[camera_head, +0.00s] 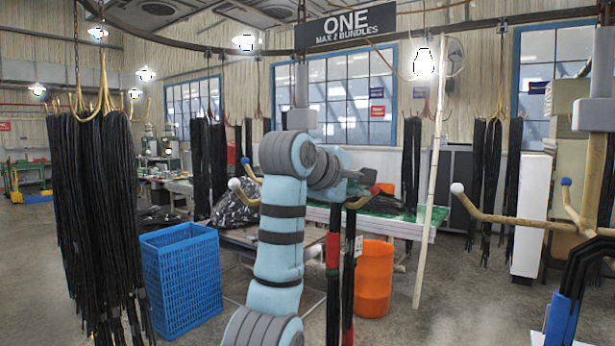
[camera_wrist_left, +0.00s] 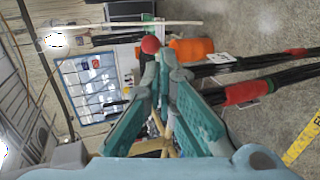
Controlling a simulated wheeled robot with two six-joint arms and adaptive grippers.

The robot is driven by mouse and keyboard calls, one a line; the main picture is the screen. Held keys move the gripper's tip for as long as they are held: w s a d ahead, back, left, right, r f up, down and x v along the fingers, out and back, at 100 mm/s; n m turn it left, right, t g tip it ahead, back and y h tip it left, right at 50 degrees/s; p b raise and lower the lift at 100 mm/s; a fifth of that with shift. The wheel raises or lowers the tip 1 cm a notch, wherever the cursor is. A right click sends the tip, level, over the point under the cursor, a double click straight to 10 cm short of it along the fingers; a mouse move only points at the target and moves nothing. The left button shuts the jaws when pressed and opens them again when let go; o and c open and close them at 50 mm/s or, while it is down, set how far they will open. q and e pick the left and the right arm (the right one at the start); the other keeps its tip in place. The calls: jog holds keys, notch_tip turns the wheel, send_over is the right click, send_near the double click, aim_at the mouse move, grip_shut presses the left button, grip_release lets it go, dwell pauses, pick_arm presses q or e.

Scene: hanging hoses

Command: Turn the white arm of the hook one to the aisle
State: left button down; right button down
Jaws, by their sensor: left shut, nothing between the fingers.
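Hook one hangs under the black sign reading ONE (camera_head: 345,27). Its white-tipped arm (camera_head: 234,184) points left, and its tan rod runs behind my left arm. A red-tipped arm (camera_head: 375,190) shows just right of my left gripper (camera_head: 362,177); the red ball (camera_wrist_left: 150,45) also shows by the fingertips in the left wrist view. My left gripper (camera_wrist_left: 162,68) is shut and empty, close to the red ball; contact cannot be told. The hook's middle is hidden by my arm. Black hose bundles (camera_head: 333,260) hang below it. My right gripper is out of view.
A second hook with a white-tipped arm (camera_head: 457,188) and a blue tip (camera_head: 566,181) stands at right. A large black hose bundle (camera_head: 100,210) hangs at left near a blue crate (camera_head: 182,280). An orange bin (camera_head: 374,285) and a pale upright pole (camera_head: 430,180) stand behind hook one.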

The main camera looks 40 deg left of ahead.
pick_arm(q)
jog(key=s+a+r, duration=0.3)
jog(key=s+r, duration=0.1)
jog(key=r, duration=0.5)
jog(key=s+b, duration=1)
jog(key=s, duration=0.1)
jog(key=shift+s+b, duration=0.35)
jog(key=shift+s, duration=0.05)
jog(key=shift+w+a, duration=0.1)
